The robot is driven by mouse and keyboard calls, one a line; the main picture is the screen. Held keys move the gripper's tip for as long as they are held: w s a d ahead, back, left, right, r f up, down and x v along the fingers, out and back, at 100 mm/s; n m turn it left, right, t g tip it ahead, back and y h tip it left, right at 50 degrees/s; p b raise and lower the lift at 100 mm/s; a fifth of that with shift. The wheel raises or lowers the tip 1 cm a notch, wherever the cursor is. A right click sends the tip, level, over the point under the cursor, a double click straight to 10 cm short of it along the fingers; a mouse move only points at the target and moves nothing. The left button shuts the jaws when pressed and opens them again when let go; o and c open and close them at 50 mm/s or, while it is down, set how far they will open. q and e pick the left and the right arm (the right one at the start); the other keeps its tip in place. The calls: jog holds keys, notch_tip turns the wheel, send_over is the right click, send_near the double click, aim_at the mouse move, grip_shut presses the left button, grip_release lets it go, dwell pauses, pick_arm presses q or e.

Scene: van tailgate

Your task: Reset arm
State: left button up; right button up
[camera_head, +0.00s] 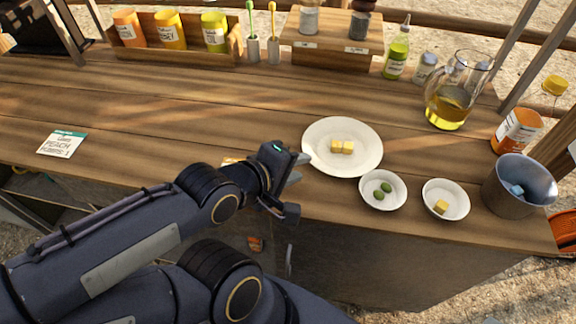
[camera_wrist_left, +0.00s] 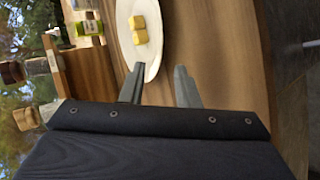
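My left gripper (camera_head: 294,190) is over the front edge of the wooden counter, just left of the white plate (camera_head: 323,164). In the left wrist view its two fingers (camera_wrist_left: 160,88) stand apart with nothing between them. The plate (camera_wrist_left: 153,63) lies just past the fingers there and holds yellow cubes (camera_head: 342,147). A second dark arm part of mine shows low in the head view, but no right gripper can be made out.
Right of the plate are a bowl with green olives (camera_head: 368,197), a bowl with a yellow cube (camera_head: 455,212) and a metal bucket (camera_head: 541,190). A glass pitcher (camera_head: 450,116) stands behind. The counter's left middle is mostly clear, with a card (camera_head: 62,144).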

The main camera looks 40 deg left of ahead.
pick_arm(q)
jog(key=shift+p+v, duration=0.35)
jog(key=shift+v, duration=1.1)
jog(key=shift+r, duration=0.1)
jog(key=s+d+r+m+g+h+p, duration=0.1)
jog(key=r+m+g+p, duration=0.4)
jog(key=m+p, duration=0.5)
notch_tip(320, 180, up, 3)
jog(key=s+m+h, duration=0.1)
jog(key=s+m, duration=0.1)
jog(key=m, duration=0.2)
jog(key=shift+s+d+f+m+g, duration=0.2)
jog(key=shift+d+f+m+g, duration=0.1)
jog(key=shift+d+m, duration=0.1)
